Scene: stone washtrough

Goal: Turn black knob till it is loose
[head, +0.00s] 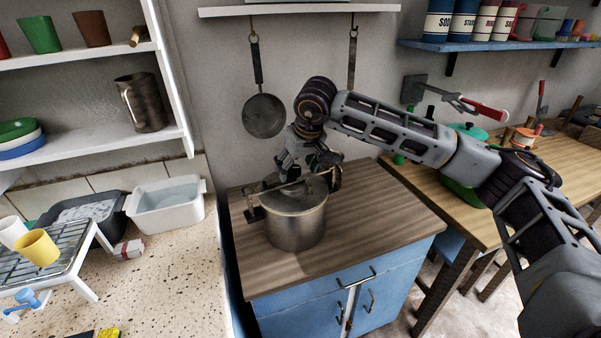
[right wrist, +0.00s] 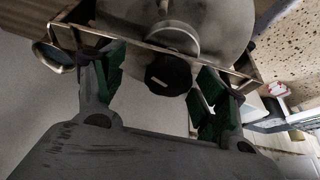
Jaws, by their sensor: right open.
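A steel pot (head: 296,225) with a lid stands on the wooden top of a blue cabinet. A metal clamp bar (head: 254,212) lies across the lid; it also shows in the right wrist view (right wrist: 215,62). The black knob (right wrist: 168,75) sits at the middle of the bar in the right wrist view; in the head view the gripper hides it. My right gripper (head: 300,172) is above the lid and open. In the right wrist view its green-padded fingers are on either side of the knob, with gaps showing. My left gripper is not in view.
The blue cabinet's wooden top (head: 385,225) is clear right of the pot. A pan (head: 264,115) hangs on the wall behind. A white basin (head: 167,205) and a wire rack (head: 60,255) stand on the speckled counter at left. A wooden table (head: 545,160) is at right.

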